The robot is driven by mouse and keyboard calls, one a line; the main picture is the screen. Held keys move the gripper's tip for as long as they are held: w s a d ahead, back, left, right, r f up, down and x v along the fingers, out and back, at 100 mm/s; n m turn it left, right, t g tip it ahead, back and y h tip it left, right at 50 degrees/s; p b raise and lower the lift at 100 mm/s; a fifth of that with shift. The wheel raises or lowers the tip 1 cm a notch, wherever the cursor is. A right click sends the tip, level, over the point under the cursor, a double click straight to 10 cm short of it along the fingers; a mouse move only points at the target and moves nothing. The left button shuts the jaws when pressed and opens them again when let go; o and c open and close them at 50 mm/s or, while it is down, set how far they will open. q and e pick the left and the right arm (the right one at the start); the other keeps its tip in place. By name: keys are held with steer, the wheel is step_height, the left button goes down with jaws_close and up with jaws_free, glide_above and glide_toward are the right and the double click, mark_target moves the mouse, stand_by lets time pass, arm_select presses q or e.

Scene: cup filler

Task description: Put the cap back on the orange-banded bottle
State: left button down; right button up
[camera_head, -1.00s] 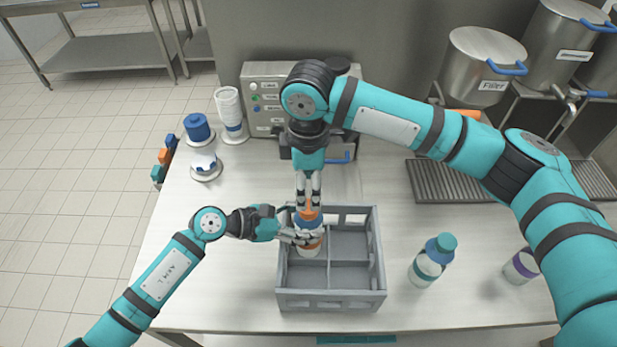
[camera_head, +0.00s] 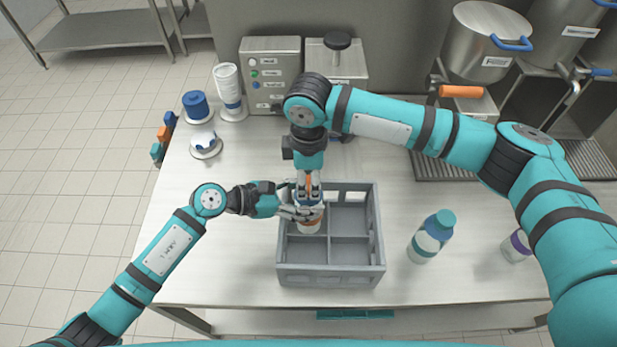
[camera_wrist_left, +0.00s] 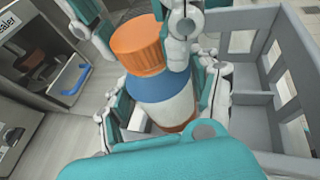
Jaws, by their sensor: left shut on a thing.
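The orange-banded bottle (camera_head: 309,226), white with a blue shoulder, is upright at the back-left compartment of the grey crate (camera_head: 331,280). My left gripper (camera_head: 300,212) is shut around its body from the left. In the left wrist view, the orange cap (camera_wrist_left: 138,46) sits over the blue shoulder of the bottle (camera_wrist_left: 163,104) and looks slightly tilted in that picture. My right gripper (camera_head: 309,190) points down from above, with its fingers beside the cap; a finger lies along the cap's right side in the wrist view. Whether it grips the cap is unclear.
A cup stack (camera_head: 229,90) and a blue item (camera_head: 197,106) are back left. The control box (camera_head: 270,78) stands behind my right gripper. The table left of the crate is clear.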

jaws_close()
steer(key=o, duration=0.7)
jaws_free()
step_height(320, 180, up, 12)
steer(key=shift+r, duration=0.1)
arm_select(q)
steer(key=shift+c, duration=0.9)
jaws_free()
